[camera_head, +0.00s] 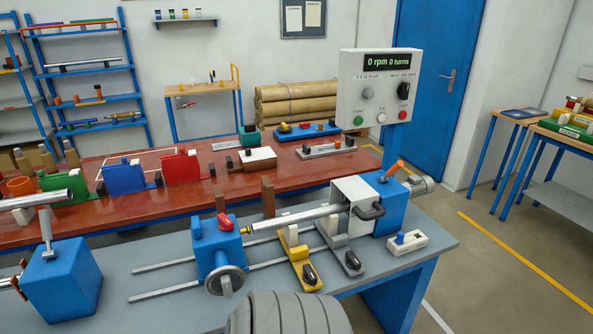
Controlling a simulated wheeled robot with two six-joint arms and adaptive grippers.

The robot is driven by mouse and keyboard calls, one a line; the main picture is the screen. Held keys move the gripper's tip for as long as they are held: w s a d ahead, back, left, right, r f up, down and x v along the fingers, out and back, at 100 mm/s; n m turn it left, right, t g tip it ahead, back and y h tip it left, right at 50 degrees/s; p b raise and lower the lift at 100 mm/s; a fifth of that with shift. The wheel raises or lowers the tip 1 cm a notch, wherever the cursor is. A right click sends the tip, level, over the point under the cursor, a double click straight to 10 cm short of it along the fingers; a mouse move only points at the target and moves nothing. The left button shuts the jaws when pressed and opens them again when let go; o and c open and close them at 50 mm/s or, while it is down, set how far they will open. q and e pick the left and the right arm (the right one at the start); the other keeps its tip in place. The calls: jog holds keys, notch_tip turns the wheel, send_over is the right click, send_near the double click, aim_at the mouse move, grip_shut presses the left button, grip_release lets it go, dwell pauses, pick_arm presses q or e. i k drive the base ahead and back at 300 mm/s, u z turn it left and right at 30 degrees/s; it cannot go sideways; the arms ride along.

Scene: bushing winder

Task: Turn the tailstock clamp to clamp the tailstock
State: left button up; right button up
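The tailstock (207,249) is a blue block on two grey rails, with a grey handwheel (227,280) on its front. The tailstock clamp, as far as I can tell, is the small red lever (226,222) on its top, beside a dark block. A steel mandrel (300,218) runs from the white and blue headstock (392,203) toward the tailstock. Its brass-coloured left end (247,230) lies close to the tailstock; I cannot tell whether they touch. Neither of my grippers can be made out in the head view, and nothing is at the clamp.
Yellow (299,266) and grey (341,253) supports with black knobs stand right of the tailstock. A dark grey ribbed shape (290,315) blocks the front middle. A blue block with a post (60,280) stands left. The control panel (378,88) reads 0 rpm, 0 turns.

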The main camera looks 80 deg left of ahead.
aim_at(225, 224)
jog(key=z, duration=0.05)
jog(key=k, duration=0.85)
jog(key=u, duration=1.6)
